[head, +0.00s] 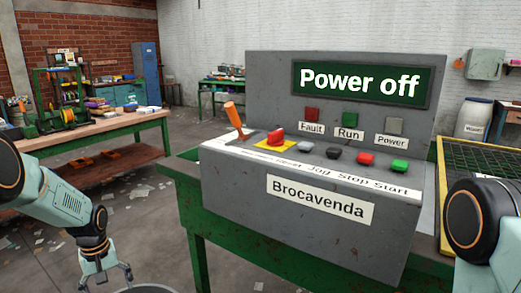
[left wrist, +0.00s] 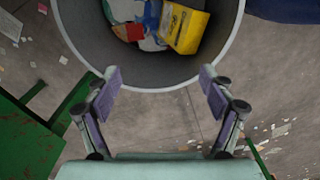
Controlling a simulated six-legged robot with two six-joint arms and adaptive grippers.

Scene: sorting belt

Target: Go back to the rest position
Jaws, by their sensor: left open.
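My left gripper (head: 107,277) is low at the left of the head view, left of the control console. In the left wrist view my left gripper (left wrist: 160,80) is open, with its two fingers spread apart and nothing between them. It is over the near rim of a round grey bin (left wrist: 148,87). The bin holds a yellow box (left wrist: 183,27) and other blue, white and red items. In the head view only a sliver of the bin's rim (head: 148,288) shows. Part of my right arm is at the right edge; its gripper is out of view.
A grey console (head: 230,195) reading "Power off" stands on a green frame (head: 225,255), with an orange lever (head: 233,117) and several buttons. A wooden workbench (head: 95,131) is at the left. A yellow-edged mesh belt (head: 485,160) is at the right. Scraps litter the floor.

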